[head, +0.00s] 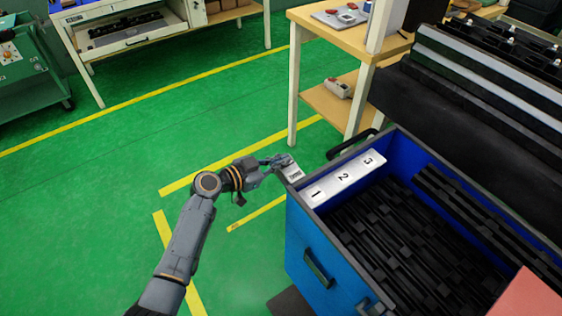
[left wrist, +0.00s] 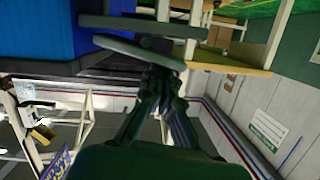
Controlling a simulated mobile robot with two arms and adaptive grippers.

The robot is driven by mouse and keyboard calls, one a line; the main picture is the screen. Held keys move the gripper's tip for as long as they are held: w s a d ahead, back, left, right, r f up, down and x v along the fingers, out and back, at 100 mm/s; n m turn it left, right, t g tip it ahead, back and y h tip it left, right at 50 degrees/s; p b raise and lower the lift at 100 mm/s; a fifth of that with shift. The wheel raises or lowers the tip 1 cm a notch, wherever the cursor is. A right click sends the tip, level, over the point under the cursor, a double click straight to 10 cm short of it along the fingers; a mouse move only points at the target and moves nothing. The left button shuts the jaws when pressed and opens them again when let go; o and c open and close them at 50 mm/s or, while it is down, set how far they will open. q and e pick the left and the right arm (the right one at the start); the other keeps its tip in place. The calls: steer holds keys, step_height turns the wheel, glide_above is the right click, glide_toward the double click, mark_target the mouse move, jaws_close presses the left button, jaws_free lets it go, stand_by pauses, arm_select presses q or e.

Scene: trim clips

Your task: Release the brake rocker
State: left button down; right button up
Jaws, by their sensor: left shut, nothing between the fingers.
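A small pale tilted plate with dark lettering, which looks like the brake rocker (head: 294,173), sits at the back left corner of the blue cart (head: 312,240). Its lettering is too small to read. My left gripper (head: 278,161) is shut and empty, with its fingertips at the plate's upper left edge; I cannot tell whether they touch. In the left wrist view, the shut fingers (left wrist: 165,78) point at a tilted grey slab (left wrist: 130,48) beside the blue cart wall (left wrist: 38,35). My right gripper is not in view.
The cart holds many black clips (head: 400,235) and a white strip marked 1, 2, 3 (head: 345,178). A wooden bench (head: 350,50) stands behind. The green floor (head: 90,220) at left is clear.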

arm_select(q)
steer(key=shift+w+a+f+n+b, duration=0.1)
steer(key=shift+a+f+n+b, duration=0.05)
steer(key=shift+n+b, duration=0.45)
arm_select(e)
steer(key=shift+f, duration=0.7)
arm_select(q)
steer(key=shift+w+a+f+n+g+h+b, duration=0.1)
steer(key=shift+w+f+n+g+h+b, duration=0.15)
steer(key=shift+n+b, duration=0.35)
steer(key=shift+w+a+f+n+g+h+b, duration=0.15)
steer(key=shift+n+g+b, duration=0.2)
steer(key=shift+b, duration=0.5)
steer(key=shift+n+g+h, duration=0.3)
steer(key=shift+n+h, duration=0.1)
steer(key=shift+n, duration=0.65)
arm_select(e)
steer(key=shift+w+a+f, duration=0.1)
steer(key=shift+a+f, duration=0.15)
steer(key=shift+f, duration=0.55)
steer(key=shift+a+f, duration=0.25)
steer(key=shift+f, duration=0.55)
